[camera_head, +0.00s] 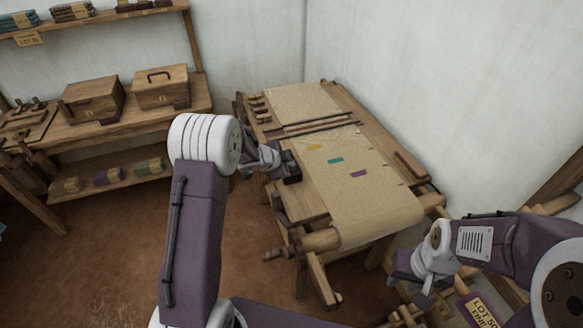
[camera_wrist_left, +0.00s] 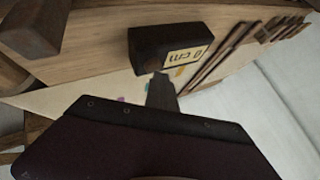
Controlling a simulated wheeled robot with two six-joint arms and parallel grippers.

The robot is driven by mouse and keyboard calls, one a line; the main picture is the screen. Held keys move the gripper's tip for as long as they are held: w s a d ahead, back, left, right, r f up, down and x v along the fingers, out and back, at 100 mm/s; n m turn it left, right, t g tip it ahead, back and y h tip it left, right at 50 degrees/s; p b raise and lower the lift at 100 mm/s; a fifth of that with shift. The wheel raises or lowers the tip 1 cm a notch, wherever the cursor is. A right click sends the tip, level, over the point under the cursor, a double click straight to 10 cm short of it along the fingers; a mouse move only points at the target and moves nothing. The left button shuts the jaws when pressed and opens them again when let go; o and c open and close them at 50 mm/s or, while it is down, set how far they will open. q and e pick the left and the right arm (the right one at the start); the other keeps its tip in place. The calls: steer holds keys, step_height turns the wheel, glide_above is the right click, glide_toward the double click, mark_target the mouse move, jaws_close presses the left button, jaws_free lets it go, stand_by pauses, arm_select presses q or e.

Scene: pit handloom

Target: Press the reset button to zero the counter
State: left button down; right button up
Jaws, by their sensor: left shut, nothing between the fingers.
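In the left wrist view the counter (camera_wrist_left: 170,46) is a dark box with a pale yellow label (camera_wrist_left: 186,58), seen turned, on the loom's wooden beam. My left gripper (camera_wrist_left: 162,80) is shut and empty, its tips close to the counter's near lower edge; whether they touch it I cannot tell. In the head view the left gripper (camera_head: 284,167) is at the loom's left side, by a small dark block.
The loom (camera_head: 376,205) carries beige cloth with yellow, teal and purple patches. A bench (camera_head: 150,116) with two wooden boxes stands at the left, under a shelf. A crate with a purple label (camera_head: 480,312) is at the lower right. Brown floor (camera_head: 110,250) lies open at the left.

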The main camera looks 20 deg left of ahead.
arm_select(q)
steer(key=shift+r+p, duration=0.95)
steer(key=shift+p, duration=0.2)
steer(key=shift+r, duration=0.1)
step_height(320, 180, up, 5)
steer(key=p, duration=0.5)
stand_by(0.3)
